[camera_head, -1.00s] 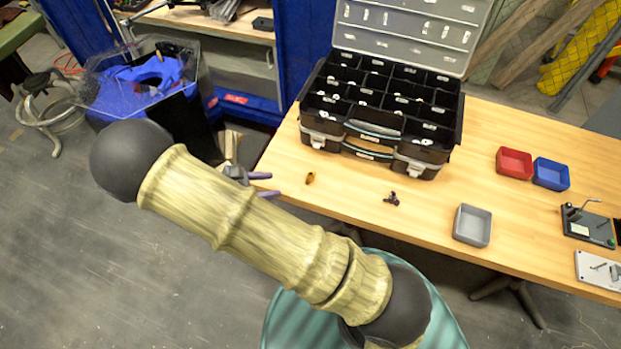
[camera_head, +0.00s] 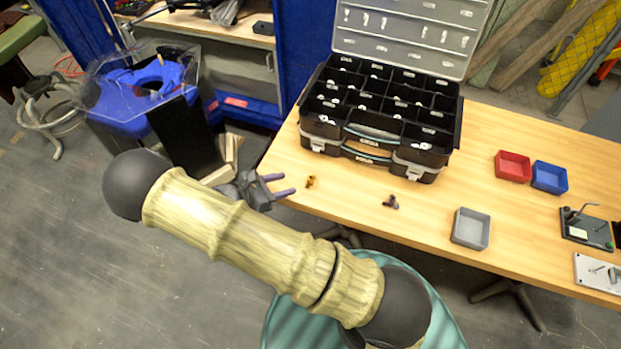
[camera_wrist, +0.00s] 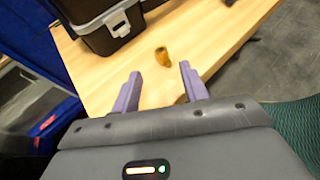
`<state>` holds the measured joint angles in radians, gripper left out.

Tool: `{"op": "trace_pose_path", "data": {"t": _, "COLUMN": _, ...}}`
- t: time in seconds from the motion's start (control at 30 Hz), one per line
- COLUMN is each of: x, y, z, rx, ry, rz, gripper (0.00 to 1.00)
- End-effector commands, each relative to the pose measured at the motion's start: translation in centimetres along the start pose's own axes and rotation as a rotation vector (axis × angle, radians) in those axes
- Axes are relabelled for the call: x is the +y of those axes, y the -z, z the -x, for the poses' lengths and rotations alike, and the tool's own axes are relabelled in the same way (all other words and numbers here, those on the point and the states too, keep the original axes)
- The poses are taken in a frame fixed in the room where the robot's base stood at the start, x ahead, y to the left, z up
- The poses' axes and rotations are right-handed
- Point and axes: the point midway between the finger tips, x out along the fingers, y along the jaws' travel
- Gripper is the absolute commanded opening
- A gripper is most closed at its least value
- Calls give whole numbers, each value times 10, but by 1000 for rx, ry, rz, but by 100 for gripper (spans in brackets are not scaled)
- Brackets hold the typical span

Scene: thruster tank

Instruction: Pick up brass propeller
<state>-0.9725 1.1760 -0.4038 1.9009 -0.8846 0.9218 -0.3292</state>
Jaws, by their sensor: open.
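The brass propeller (camera_head: 310,181) is a small golden piece on the wooden table, in front of the left end of the black toolbox. In the wrist view, it (camera_wrist: 163,56) lies beyond the fingertips, roughly centred between them. My gripper (camera_head: 289,184) is at the table's left end, just left of the propeller, with its purple fingers pointing right. In the wrist view, the fingers (camera_wrist: 160,74) are apart and hold nothing.
The open black toolbox (camera_head: 385,115) stands behind the propeller. A small dark part (camera_head: 391,201) lies to the propeller's right. A grey tray (camera_head: 471,228), red tray (camera_head: 513,166) and blue tray (camera_head: 550,176) are farther right. The table between is clear.

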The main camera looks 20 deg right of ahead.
Motion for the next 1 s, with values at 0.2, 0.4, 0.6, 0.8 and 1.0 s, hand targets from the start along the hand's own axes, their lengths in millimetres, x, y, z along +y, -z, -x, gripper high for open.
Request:
{"op": "trace_pose_path", "data": {"t": 0.2, "x": -1, "y": -1, "z": -39, "rx": -2, "ry": 3, "rz": 1, "gripper": 44}}
{"op": "trace_pose_path", "data": {"t": 0.4, "x": 0, "y": 0, "z": -52, "rx": 1, "ry": 1, "rz": 0, "gripper": 44}}
{"op": "trace_pose_path", "data": {"t": 0.6, "x": 0, "y": 0, "z": -52, "rx": 1, "ry": 0, "rz": 0, "gripper": 44}}
{"op": "trace_pose_path", "data": {"t": 0.8, "x": -1, "y": -2, "z": -63, "rx": -2, "ry": 2, "rz": 0, "gripper": 44}}
{"op": "trace_pose_path", "data": {"t": 1.0, "x": -2, "y": -2, "z": -92, "rx": -1, "ry": 3, "rz": 0, "gripper": 44}}
